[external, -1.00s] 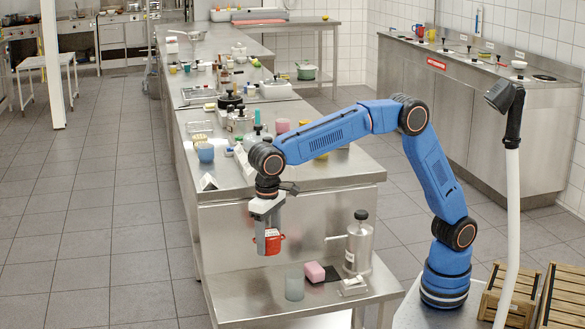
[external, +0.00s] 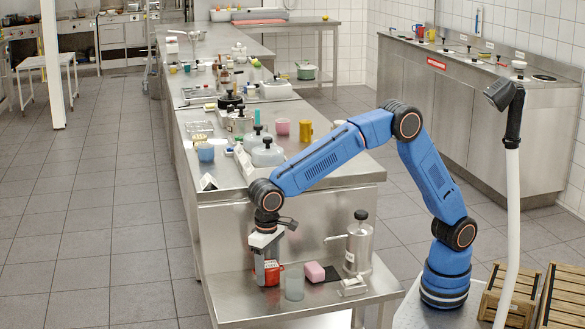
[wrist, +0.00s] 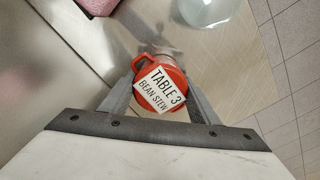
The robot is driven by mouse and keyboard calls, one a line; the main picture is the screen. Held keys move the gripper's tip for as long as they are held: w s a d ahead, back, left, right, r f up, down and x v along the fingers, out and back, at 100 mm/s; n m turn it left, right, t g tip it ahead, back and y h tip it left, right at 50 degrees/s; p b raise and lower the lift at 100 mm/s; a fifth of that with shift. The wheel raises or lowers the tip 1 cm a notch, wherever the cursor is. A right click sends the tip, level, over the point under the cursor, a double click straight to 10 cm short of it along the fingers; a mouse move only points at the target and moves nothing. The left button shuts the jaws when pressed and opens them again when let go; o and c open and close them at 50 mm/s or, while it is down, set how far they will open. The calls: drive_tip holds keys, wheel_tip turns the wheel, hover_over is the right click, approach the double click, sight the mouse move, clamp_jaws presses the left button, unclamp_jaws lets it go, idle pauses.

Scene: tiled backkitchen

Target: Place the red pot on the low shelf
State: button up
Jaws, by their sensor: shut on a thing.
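The red pot (external: 272,274) is between the fingers of my gripper (external: 267,275), low at the left part of the low shelf (external: 240,305). In the wrist view the pot (wrist: 148,62) has a red loop handle and a white label reading "TABLE 3 BEAN STEW". My gripper (wrist: 160,98) is shut on it there, one finger on each side. The pot is at or just above the shelf surface; I cannot tell whether it touches. The shelf also shows under the pot in the wrist view (wrist: 225,50).
A translucent cup (external: 294,283) stands close to the right of the pot. The shelf's front left is bare. The counter (external: 285,185) stands above and behind.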

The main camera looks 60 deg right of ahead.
sight(268, 264)
drive_tip(key=shift+f, duration=0.1)
drive_tip(key=o, duration=1.3)
wheel_tip(268, 264, up, 12)
drive_tip(key=shift+r, duration=0.2)
